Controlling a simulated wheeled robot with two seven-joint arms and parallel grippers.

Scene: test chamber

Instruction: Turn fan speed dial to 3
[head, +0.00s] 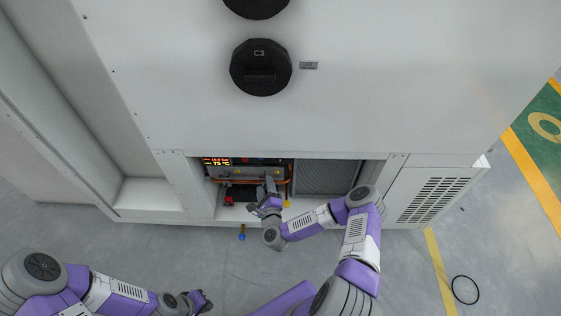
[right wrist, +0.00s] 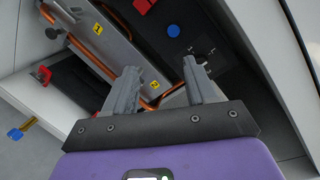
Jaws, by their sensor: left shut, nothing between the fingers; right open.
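In the right wrist view, a dark panel (right wrist: 232,76) with small pale markings lies beside and beyond my right fingertips. A blue round knob (right wrist: 173,30) and a red part (right wrist: 143,6) sit above it. I cannot tell which part is the fan speed dial; one finger may hide some of the panel. My right gripper (right wrist: 160,70) is open with nothing visible between its fingers. In the head view the right gripper (head: 270,190) reaches into the cabinet's lower opening. My left gripper (head: 204,299) is shut and empty, low over the floor, away from the cabinet.
The white cabinet (head: 300,115) has a lit display (head: 217,161) in its opening and a mesh panel (head: 327,176) to the right. Orange pipes (right wrist: 85,52) and a metal plate with yellow labels (right wrist: 108,38) lie near the right gripper. A black ring (head: 465,290) lies on the floor.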

